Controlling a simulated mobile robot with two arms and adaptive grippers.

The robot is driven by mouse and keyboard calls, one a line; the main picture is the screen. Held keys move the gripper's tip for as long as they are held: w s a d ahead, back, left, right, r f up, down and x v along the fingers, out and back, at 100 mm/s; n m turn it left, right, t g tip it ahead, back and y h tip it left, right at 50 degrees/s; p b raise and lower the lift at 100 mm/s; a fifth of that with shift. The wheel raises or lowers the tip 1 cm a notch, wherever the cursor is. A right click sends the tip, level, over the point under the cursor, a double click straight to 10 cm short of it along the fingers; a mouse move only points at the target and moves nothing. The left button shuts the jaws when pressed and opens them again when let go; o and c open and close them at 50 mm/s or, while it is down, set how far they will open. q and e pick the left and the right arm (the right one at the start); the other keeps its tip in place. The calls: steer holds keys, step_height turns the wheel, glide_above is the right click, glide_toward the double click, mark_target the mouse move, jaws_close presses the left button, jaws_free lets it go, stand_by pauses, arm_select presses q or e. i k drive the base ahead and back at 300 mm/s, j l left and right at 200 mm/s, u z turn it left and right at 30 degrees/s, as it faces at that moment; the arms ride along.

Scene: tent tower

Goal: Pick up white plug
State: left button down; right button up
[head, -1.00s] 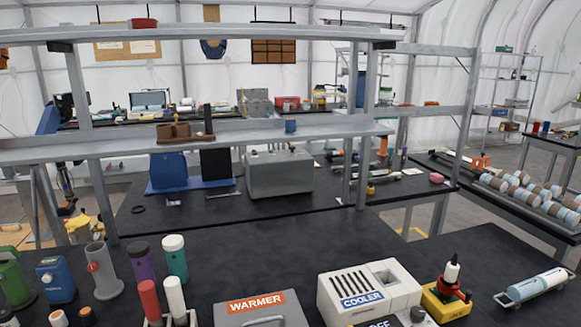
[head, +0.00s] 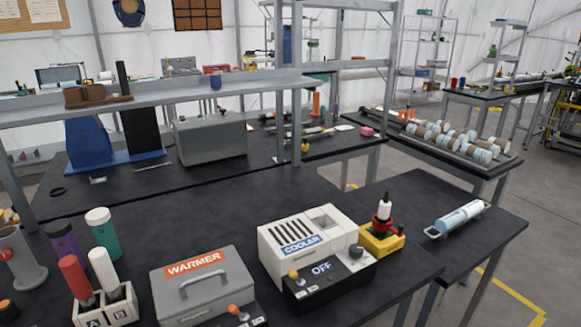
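A white plug-like cylinder (head: 103,271) stands tilted in a small white holder (head: 122,311) marked A and B at the lower left. A red cylinder (head: 76,278) stands beside it in the same holder. Another white-topped piece (head: 384,207) stands upright in a red fitting on a yellow base (head: 380,241), right of the cooler. I cannot tell for certain which of these is the white plug. Neither of my grippers is in view.
A grey warmer box (head: 203,290) and a white cooler (head: 282,244) reading OFF stand on the black front table. Purple (head: 66,244) and teal (head: 103,240) cylinders stand behind the holder. A blue-white cylinder (head: 458,216) lies on a rack at right, with bare tabletop around it.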

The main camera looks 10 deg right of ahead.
mark_target(385, 205)
steer(key=l+u, duration=0.75)
steer(key=u, duration=0.2)
steer(key=k+l+u, duration=0.15)
steer(key=l+u, duration=0.3)
steer(key=j, duration=0.1)
